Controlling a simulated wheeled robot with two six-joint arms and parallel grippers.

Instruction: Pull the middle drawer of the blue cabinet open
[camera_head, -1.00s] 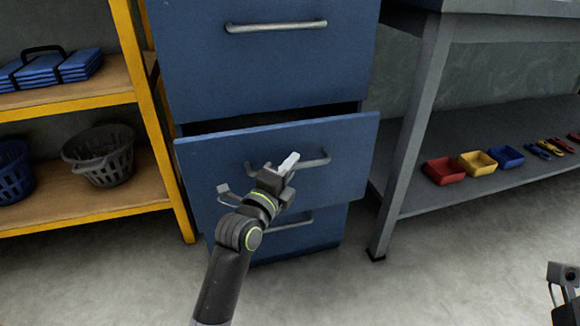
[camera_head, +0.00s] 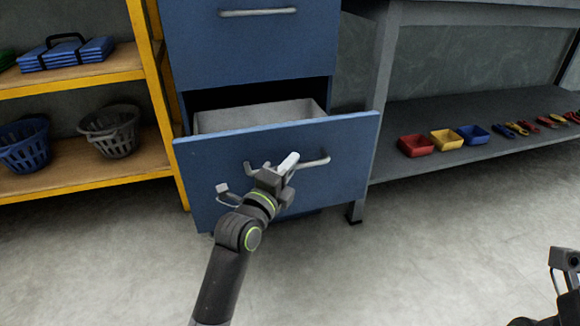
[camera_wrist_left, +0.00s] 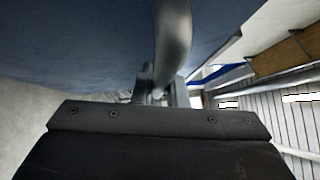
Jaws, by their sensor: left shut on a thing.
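The blue cabinet (camera_head: 250,52) stands at the upper middle of the head view. Its middle drawer (camera_head: 340,142) is pulled partly out, and its grey inside shows behind the blue front. My left gripper (camera_head: 284,166) is shut on the drawer's metal bar handle (camera_head: 318,162), near the handle's left part. In the left wrist view the handle (camera_wrist_left: 172,45) runs down between the fingers, close to the blue drawer front (camera_wrist_left: 75,40). My right gripper (camera_head: 565,268) shows only in part at the lower right edge, and its fingertips are hard to make out.
A yellow-framed shelf (camera_head: 95,75) with baskets stands close on the left. A grey bench (camera_head: 480,110) with small red, yellow and blue bins stands on the right. The concrete floor (camera_head: 400,260) in front is clear.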

